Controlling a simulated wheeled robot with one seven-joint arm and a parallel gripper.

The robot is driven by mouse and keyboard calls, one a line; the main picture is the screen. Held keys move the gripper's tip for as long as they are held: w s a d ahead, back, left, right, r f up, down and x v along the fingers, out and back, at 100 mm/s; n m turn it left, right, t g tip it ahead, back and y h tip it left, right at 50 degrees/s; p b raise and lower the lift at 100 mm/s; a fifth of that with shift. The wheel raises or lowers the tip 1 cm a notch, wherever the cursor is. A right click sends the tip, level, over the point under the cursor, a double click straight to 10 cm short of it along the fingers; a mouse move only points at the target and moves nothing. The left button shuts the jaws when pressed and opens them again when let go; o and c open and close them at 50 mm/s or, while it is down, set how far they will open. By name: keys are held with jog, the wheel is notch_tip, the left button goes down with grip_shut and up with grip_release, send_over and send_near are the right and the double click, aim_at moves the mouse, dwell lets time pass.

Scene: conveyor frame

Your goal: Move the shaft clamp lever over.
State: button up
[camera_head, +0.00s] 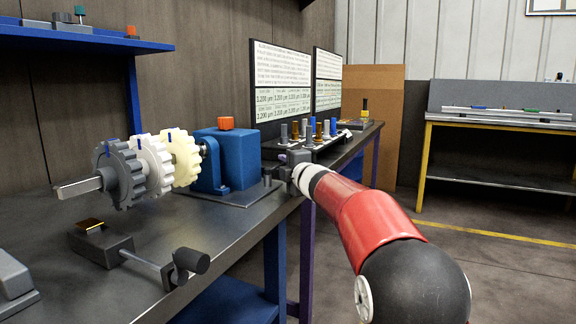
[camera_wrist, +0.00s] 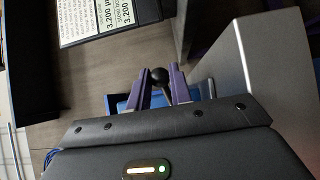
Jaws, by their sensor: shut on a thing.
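The shaft clamp lever shows in the wrist view as a black ball knob (camera_wrist: 158,75) on a short dark stem. My gripper (camera_wrist: 160,84) has a finger on each side of it and is shut on the lever. In the head view my gripper (camera_head: 288,162) is at the right edge of the blue housing's base, and it hides most of the lever. The blue housing (camera_head: 232,160) has an orange cap on top. A shaft (camera_head: 78,187) sticks out to its left, carrying a dark grey gear (camera_head: 119,178), a white gear (camera_head: 153,166) and a cream gear (camera_head: 185,158).
A dark bench (camera_head: 215,230) carries everything. A small stand with a brass pad (camera_head: 90,226) and a rod with a black knob (camera_head: 190,262) lie at the front. Several metal and brass pegs (camera_head: 318,132) stand behind my gripper, below text panels (camera_head: 282,80).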

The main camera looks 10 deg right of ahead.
jog(key=shift+a, duration=0.15)
jog(key=shift+w+a, duration=0.35)
jog(key=shift+w, duration=0.15)
jog(key=o, duration=0.8)
jog(key=shift+o, duration=0.2)
